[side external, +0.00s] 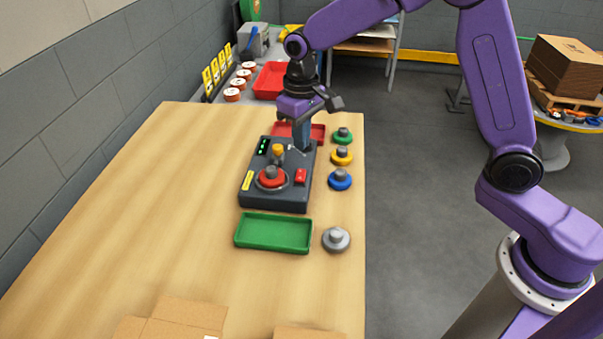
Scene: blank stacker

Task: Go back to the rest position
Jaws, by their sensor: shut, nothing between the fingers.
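My gripper (301,146) points down over the right rear part of the dark grey stacker device (290,201) on the wooden table. It is shut and holds nothing. Whether the fingertips touch the device cannot be told. The device carries a red round piece with a knob (272,176), a yellow knob (278,150), a red button (300,175) and small green lights (263,146). Green (342,135), yellow (342,155), blue (340,179) and grey (336,239) knobbed discs stand to its right.
A green tray (273,248) lies in front of the device, and a red tray (318,132) lies behind it, partly hidden. Cardboard boxes (175,323) sit at the table's front. The table's left side (130,210) is clear. A grey wall (70,120) runs along the left.

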